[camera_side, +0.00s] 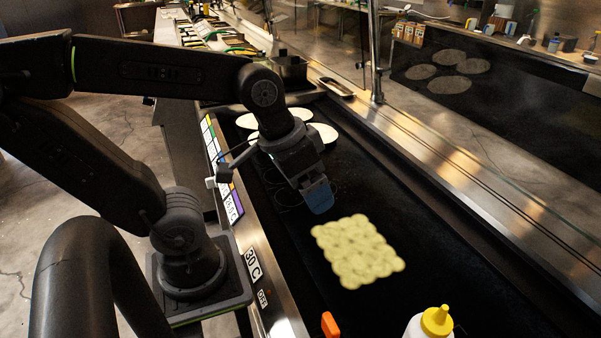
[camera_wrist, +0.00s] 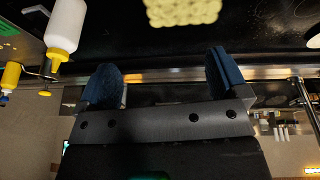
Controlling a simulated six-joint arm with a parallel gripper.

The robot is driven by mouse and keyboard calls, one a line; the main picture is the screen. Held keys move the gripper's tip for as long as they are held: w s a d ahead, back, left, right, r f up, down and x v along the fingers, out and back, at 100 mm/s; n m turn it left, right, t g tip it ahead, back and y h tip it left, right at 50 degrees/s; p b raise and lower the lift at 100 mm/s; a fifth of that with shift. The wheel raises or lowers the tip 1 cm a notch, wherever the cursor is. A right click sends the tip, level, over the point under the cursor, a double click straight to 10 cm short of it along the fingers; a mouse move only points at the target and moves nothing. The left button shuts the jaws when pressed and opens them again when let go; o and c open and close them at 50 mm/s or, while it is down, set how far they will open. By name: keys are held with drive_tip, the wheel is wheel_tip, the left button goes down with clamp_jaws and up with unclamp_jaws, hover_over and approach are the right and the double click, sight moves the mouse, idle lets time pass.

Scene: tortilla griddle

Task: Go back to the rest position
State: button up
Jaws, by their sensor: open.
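My gripper (camera_side: 319,193) hangs over the black griddle (camera_side: 400,215), a little above and left of a yellow bumpy slab (camera_side: 358,250) in the side view. In the wrist view my gripper (camera_wrist: 165,82) shows two blue fingertips spread wide apart with nothing between them. The yellow slab (camera_wrist: 182,10) shows at the top edge of the wrist view, beyond the fingers and apart from them. Several pale tortillas (camera_side: 323,133) lie on the far end of the griddle, partly hidden behind my arm.
A white bottle with a yellow cap (camera_side: 430,323) stands at the near end; a white bottle (camera_wrist: 66,27) shows upper left in the wrist view. A dark pot (camera_side: 290,68) stands at the back. A glass panel (camera_side: 470,130) runs along the right. An orange piece (camera_side: 329,324) is at the front.

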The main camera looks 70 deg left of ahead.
drive_tip(key=shift+s+a+r+t+y, duration=0.25)
drive_tip(key=shift+a+r+t+y, duration=0.15)
drive_tip(key=shift+a+r+t, duration=0.15)
